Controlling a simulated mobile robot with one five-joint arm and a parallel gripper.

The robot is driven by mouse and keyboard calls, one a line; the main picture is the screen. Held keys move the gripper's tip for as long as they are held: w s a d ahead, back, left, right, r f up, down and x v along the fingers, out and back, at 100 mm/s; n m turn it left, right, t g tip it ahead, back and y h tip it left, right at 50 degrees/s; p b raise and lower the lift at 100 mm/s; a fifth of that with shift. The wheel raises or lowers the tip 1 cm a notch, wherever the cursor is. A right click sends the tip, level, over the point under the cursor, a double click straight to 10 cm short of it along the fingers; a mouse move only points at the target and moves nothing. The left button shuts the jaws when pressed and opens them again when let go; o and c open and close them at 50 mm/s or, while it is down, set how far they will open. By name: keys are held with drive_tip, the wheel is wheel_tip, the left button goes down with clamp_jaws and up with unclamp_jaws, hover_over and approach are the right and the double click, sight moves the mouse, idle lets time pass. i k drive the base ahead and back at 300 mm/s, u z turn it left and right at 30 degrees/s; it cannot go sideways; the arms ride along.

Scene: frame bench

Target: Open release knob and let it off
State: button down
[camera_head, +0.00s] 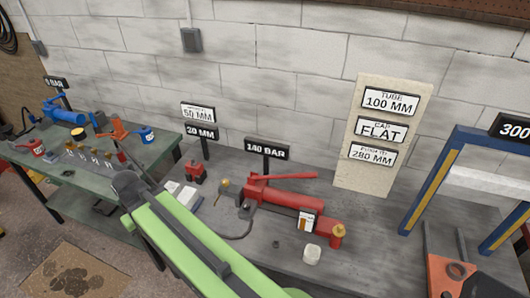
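A red hand pump (290,198) with a long red lever lies on the grey bench under a "140 BAR" sign (266,150). A brass-yellow knob (338,230) stands at the pump's right end. A smaller brass piece (224,183) is by its left end. I cannot tell which of these is the release knob, or whether it is open or shut. My green arm crosses the lower middle of the picture, left of the pump and apart from the knob at its right end.
A white block (312,254) and a small dark ring (276,243) lie before the pump. A blue and yellow frame (432,190) stands at the right. A signboard (380,130) leans on the wall. A green bench (85,160) with tools is at the left.

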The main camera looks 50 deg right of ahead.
sight(246, 205)
drive_tip(key=z, duration=1.6)
drive_tip(key=k, duration=0.8)
drive_tip(key=u, duration=0.05)
drive_tip(key=i, duration=0.8)
drive_tip(key=z, duration=0.1)
